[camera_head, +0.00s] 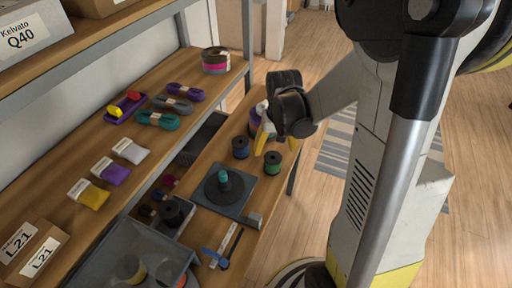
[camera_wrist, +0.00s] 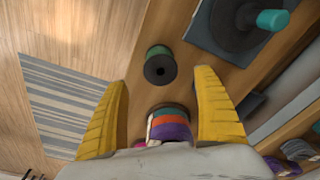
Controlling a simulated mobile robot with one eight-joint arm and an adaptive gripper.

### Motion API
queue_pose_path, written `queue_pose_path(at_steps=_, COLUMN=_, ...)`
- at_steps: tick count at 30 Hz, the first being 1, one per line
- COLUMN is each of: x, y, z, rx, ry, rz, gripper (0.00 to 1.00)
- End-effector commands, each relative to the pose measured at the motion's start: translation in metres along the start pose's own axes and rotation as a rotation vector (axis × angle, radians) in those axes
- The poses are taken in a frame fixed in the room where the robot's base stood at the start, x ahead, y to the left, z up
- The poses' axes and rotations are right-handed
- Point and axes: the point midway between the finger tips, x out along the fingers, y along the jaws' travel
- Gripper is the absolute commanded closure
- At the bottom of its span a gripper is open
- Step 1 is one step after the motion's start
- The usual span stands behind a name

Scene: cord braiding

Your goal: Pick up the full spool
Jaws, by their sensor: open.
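My gripper (camera_head: 277,145) is open above the wooden bench, with its yellow fingers pointing down. A green spool (camera_head: 272,163) with a dark top stands on the bench near the fingertips. In the wrist view the green spool (camera_wrist: 159,65) is just beyond the fingertips, apart from both. A blue spool (camera_head: 240,148) stands to its left. Nothing is held. I cannot tell by fill which spool is the full one.
A dark square plate (camera_head: 212,194) with a round disc and teal-topped peg (camera_head: 223,177) lies nearer on the bench. A grey tray (camera_head: 100,255) holds more spools. The shelf at left carries cord bundles (camera_head: 157,120) and labelled packets (camera_head: 88,194). Wooden floor lies right of the bench.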

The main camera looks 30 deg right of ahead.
Motion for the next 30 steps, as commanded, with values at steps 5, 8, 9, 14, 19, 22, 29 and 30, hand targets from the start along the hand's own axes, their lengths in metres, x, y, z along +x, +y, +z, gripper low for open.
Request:
queue_pose_path(at_steps=5, x=0.027, y=0.0, z=0.0, rx=0.0, ry=-0.001, rz=0.0, gripper=0.2)
queue_pose_path(at_steps=8, x=0.044, y=0.0, z=0.0, rx=0.0, ry=0.0, rz=0.0, gripper=0.2)
queue_pose_path(at_steps=9, x=0.05, y=0.0, z=0.0, rx=0.0, ry=0.0, rz=0.0, gripper=0.2)
queue_pose_path(at_steps=14, x=0.061, y=0.0, z=-0.001, rx=0.0, ry=0.001, rz=0.0, gripper=0.2)
queue_pose_path(at_steps=19, x=0.088, y=-0.001, z=-0.001, rx=0.0, ry=0.001, rz=0.0, gripper=0.2)
queue_pose_path(at_steps=22, x=0.102, y=-0.001, z=-0.002, rx=0.0, ry=0.001, rz=0.0, gripper=0.2)
queue_pose_path(at_steps=29, x=0.105, y=-0.001, z=-0.002, rx=0.0, ry=0.001, rz=0.0, gripper=0.2)
queue_pose_path(at_steps=30, x=0.105, y=-0.001, z=-0.002, rx=0.0, ry=0.001, rz=0.0, gripper=0.2)
